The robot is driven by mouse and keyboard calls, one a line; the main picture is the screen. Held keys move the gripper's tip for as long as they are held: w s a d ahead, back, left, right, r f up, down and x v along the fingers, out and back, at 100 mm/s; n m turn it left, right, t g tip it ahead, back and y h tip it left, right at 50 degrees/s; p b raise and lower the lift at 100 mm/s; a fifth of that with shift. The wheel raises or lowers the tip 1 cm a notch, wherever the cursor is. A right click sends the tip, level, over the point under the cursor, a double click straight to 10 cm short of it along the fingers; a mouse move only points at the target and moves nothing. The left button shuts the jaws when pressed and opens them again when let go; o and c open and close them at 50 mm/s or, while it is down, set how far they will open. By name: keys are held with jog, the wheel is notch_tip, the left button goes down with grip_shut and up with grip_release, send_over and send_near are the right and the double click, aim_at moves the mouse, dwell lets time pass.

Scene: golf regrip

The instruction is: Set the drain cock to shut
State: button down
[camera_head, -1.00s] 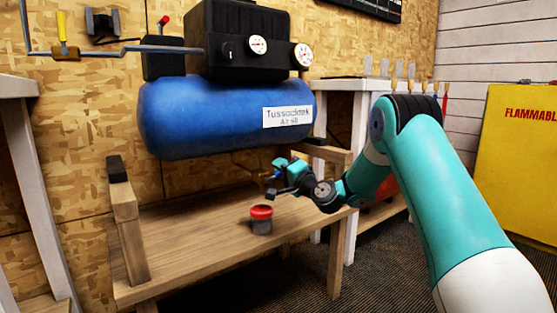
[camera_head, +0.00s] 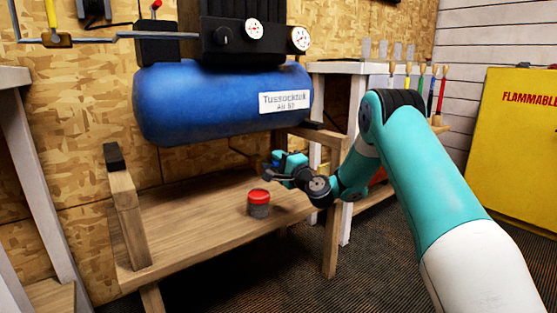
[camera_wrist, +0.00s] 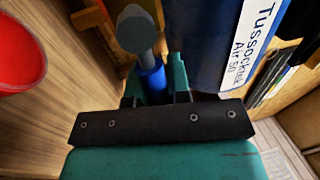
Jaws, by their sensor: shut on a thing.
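The drain cock shows in the wrist view as a grey round-ended fitting (camera_wrist: 136,32) with a blue lever (camera_wrist: 153,78) beside the underside of the blue tank (camera_head: 205,105). My gripper (camera_wrist: 155,88) is shut on the blue lever, with one teal finger on each side. In the head view my gripper (camera_head: 273,165) is below the tank, near its right end and above the wooden bench. There the cock is small and mostly hidden by my gripper. The lever's exact angle to the fitting is hard to tell.
A red-topped grey pot (camera_head: 259,203) stands on the wooden bench (camera_head: 185,225), just below my gripper. Bench posts flank the tank.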

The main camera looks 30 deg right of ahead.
jog(key=shift+f, duration=0.1)
jog(key=c, duration=1.1)
grip_release()
jog(key=shift+s, duration=0.1)
jog(key=b+v, duration=1.6)
jog(key=v, duration=0.1)
jog(key=shift+s+f+b, duration=0.1)
jog(key=shift+b, duration=0.2)
